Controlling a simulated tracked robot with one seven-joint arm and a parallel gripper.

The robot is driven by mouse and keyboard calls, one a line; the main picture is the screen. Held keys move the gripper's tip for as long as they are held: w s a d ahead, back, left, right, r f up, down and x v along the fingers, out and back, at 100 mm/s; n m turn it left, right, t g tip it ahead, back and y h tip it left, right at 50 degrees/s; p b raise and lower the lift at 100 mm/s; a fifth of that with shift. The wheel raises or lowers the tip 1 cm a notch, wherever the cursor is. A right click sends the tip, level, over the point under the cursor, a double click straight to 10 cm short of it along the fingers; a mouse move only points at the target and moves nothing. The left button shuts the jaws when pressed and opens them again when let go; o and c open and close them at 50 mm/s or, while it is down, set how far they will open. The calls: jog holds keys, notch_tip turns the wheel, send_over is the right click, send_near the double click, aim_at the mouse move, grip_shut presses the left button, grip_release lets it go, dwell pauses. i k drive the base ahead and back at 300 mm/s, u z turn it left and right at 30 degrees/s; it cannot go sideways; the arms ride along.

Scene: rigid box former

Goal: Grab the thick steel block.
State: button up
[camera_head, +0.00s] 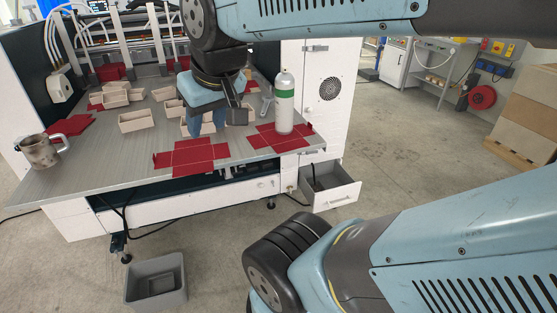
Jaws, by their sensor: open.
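I cannot pick out the thick steel block with certainty; it may be hidden by my arm. My gripper (205,127) points down over the right part of the grey worktable (95,182), among small beige boxes. It is open, and its wrist covers the surface around it. I cannot tell whether anything is between its fingers. A small light-grey metal item (267,101) is just right of my gripper, partly hidden; its shape is unclear.
A white bottle with a green band (284,103) stands close right of my gripper. Flat red box blanks (188,157) lie along the front edge. A metal mug (40,152) is at the left. An open drawer (332,190) and grey bin (156,280) are below.

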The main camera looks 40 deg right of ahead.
aim_at(268, 164)
jog(key=u, duration=0.15)
jog(key=i, duration=0.15)
jog(key=z, duration=2.3)
jog(key=i, duration=1)
jog(key=z, duration=0.1)
